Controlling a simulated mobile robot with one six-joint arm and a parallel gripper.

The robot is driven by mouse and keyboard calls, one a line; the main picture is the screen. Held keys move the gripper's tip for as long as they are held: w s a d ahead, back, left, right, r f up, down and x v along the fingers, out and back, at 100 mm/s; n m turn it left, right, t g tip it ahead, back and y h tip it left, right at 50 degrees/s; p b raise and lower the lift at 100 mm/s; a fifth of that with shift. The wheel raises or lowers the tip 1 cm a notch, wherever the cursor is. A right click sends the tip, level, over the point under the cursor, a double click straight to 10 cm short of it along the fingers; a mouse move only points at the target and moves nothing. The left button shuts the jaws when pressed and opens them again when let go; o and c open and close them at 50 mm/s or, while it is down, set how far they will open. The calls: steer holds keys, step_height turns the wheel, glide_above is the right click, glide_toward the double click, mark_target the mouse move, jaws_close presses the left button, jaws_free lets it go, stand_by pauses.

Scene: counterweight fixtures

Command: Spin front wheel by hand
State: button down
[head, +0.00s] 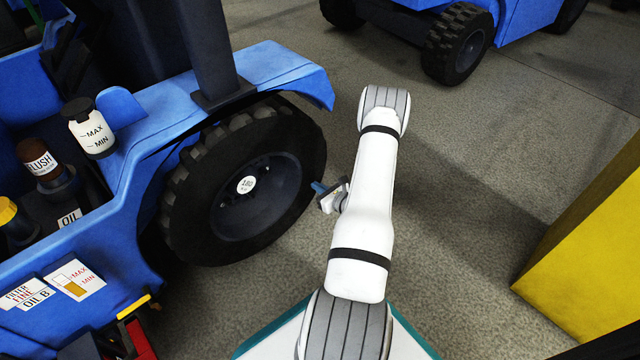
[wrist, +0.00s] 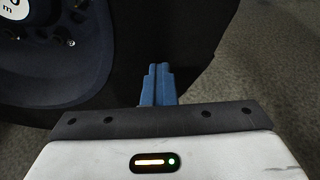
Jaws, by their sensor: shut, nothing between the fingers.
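The front wheel (head: 245,181) is a black treaded tyre around a dark hub with a white round label, under the blue fender of a vehicle at the left in the head view. My gripper (head: 319,188) is at the right side of this tyre, its blue fingers pointing at the tread edge. In the wrist view my gripper (wrist: 158,84) shows two blue fingers pressed together with nothing between them. The dark tyre (wrist: 150,35) lies behind the fingertips, and the hub shows at upper left. I cannot tell whether the fingertips touch the tyre.
The blue vehicle body (head: 291,70) carries a fender close above the wheel. A white bottle (head: 90,128) and other containers stand on it at left. Another blue vehicle's wheel (head: 459,45) is at the back. A yellow block (head: 590,265) stands at right. Grey floor between is clear.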

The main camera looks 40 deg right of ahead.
steer(key=s, duration=0.7)
steer(key=shift+d+p, duration=0.35)
steer(key=shift+d, duration=0.05)
steer(key=shift+r, duration=0.1)
